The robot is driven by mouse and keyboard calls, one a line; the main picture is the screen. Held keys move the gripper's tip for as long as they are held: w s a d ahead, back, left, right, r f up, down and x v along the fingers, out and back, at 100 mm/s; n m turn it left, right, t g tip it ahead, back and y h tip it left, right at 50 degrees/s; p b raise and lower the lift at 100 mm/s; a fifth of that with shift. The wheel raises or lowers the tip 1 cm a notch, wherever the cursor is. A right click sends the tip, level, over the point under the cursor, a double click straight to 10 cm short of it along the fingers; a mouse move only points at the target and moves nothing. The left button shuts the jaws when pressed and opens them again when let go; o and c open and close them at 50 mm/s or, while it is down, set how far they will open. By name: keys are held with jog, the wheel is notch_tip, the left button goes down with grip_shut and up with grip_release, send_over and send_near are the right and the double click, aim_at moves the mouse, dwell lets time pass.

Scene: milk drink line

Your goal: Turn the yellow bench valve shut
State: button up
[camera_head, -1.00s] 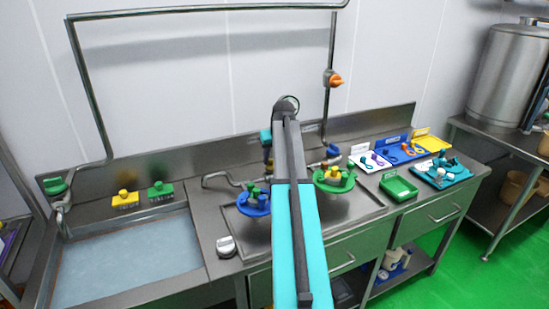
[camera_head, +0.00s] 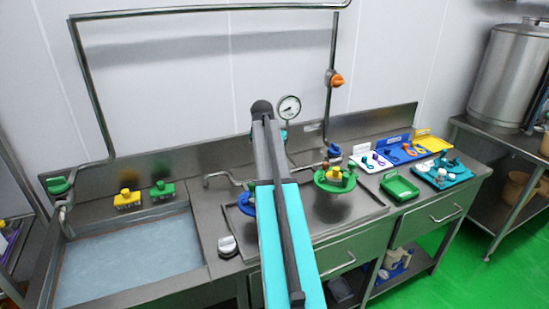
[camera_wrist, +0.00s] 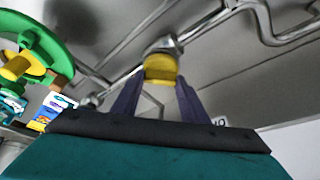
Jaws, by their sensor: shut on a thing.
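In the wrist view, the yellow bench valve handle (camera_wrist: 160,68) sits between the two dark purple fingers of my gripper (camera_wrist: 160,88). The fingers are shut on it from both sides. The handle joins a metal pipe fitting just above it in the picture. In the head view my own arm covers the gripper and the valve, so neither shows there. How far the valve is turned cannot be told.
A pressure gauge (camera_head: 289,108) stands behind my arm. A green round holder (camera_head: 335,184) is right of my arm, and a blue one (camera_head: 246,203) is partly behind it. An orange valve (camera_head: 336,80) is on the wall pipe. The sink (camera_head: 130,255) is at left.

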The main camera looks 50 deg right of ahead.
jog(key=m, duration=0.1)
jog(key=m+g, duration=0.1)
jog(key=m, duration=0.1)
jog(key=m+g, duration=0.1)
jog(key=m, duration=0.1)
jog(key=shift+w+d+b, duration=0.1)
jog(key=shift+w+b, duration=0.15)
jog(key=shift+b, duration=0.05)
jog(key=shift+m+g+b, duration=0.3)
jog(key=shift+m+g, duration=0.4)
jog(key=shift+m, duration=1.1)
jog(key=o, duration=1.1)
jog(key=shift+r, duration=0.15)
